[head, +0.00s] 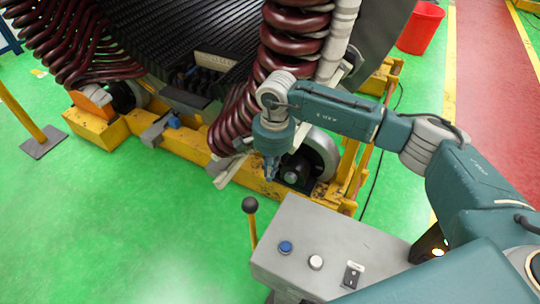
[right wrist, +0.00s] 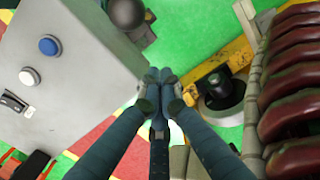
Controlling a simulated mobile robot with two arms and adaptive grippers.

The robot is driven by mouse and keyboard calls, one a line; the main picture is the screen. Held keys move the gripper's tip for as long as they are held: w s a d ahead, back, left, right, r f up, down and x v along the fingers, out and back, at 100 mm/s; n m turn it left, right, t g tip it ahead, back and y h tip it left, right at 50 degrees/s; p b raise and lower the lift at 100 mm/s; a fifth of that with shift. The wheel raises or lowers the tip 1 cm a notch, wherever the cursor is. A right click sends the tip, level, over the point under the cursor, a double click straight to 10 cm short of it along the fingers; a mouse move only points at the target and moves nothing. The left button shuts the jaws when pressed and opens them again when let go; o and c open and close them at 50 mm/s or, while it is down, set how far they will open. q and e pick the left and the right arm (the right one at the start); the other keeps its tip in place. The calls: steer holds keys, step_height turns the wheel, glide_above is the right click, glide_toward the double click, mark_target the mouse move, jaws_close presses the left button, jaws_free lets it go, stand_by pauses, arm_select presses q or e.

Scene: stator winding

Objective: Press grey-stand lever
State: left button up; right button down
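The grey stand (head: 330,240) is at the bottom of the head view, with a blue button, a white button and a small switch on top. Its lever (head: 250,207), a dark ball knob on a yellow rod, stands upright at the stand's left side. The knob (right wrist: 127,13) and stand (right wrist: 92,60) also show in the right wrist view. My right gripper (head: 271,174) points down beyond the stand, up and right of the knob in the head view, apart from it. Its fingertips (right wrist: 158,76) are together, with nothing seen between them. My left gripper is out of view.
The stator with dark red coils (head: 290,40) rests on a yellow frame (head: 190,145) close behind my right gripper. A roller (head: 318,155) sits beside it. Green floor (head: 120,220) left of the stand is clear. A red bucket (head: 420,28) stands far right.

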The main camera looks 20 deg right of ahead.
arm_select(q)
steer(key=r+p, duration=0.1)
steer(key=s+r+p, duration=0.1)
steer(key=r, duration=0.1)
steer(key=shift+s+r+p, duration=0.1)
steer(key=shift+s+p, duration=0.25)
steer(key=shift+p, duration=0.05)
arm_select(e)
steer(key=s+a+f, duration=0.2)
steer(key=a, duration=0.1)
steer(key=shift+s+a+f, duration=0.1)
steer(key=shift+a+f, duration=0.15)
steer(key=shift+f, duration=0.05)
steer(key=shift+f, duration=0.1)
